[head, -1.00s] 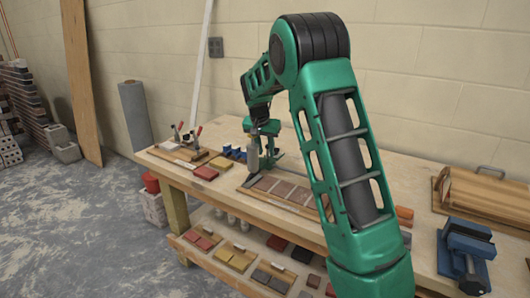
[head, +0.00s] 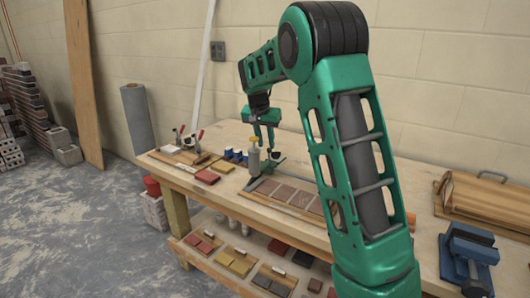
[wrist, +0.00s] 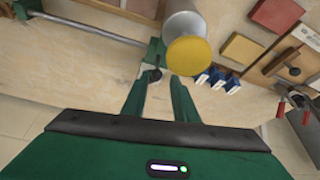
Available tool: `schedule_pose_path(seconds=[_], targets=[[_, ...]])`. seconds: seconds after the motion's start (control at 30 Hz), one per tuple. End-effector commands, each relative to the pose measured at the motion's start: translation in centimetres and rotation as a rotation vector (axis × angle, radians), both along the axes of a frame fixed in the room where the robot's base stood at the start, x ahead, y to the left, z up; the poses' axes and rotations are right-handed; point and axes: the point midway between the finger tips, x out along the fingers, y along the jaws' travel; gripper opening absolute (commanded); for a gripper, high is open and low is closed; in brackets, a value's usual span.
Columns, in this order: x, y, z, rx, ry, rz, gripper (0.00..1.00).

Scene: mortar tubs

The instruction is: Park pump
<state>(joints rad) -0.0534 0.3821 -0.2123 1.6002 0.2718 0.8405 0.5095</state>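The pump appears to be the grey cylinder with a yellow cap (head: 253,157), standing upright on the workbench. In the wrist view its round yellow cap (wrist: 188,55) is just beyond my fingertips, slightly to their right. My gripper (head: 265,150) points down beside it, fingers apart with a gap and nothing between them. In the wrist view my gripper (wrist: 164,82) also shows open and empty. A green bracket with a rod (wrist: 150,55) lies left of the pump on the bench. The pump's lower end is partly hidden, so its exact contact with the bracket is unclear.
A tray of reddish tiles (head: 290,194) lies right of the pump. Small blue items (head: 234,156), red and yellow blocks (head: 207,177) and red-handled clamps (head: 191,139) stand left. A blue vise (head: 468,258) is at the right. The lower shelf holds several tiles.

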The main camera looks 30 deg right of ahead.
Motion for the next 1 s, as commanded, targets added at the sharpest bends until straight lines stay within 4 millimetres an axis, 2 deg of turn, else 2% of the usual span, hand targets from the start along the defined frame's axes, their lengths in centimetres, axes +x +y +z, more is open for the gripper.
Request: schedule_pose_path(seconds=[0.1,0.3,0.87,1.0], targets=[[-0.4,0.6,1.8,0.0,-0.001,0.003,0.26],[-0.9,1.2,3.5,0.0,0.0,0.002,0.26],[-1.0,1.3,3.7,0.0,0.001,0.002,0.26],[-2.3,0.8,3.9,0.006,0.012,0.005,0.26]])
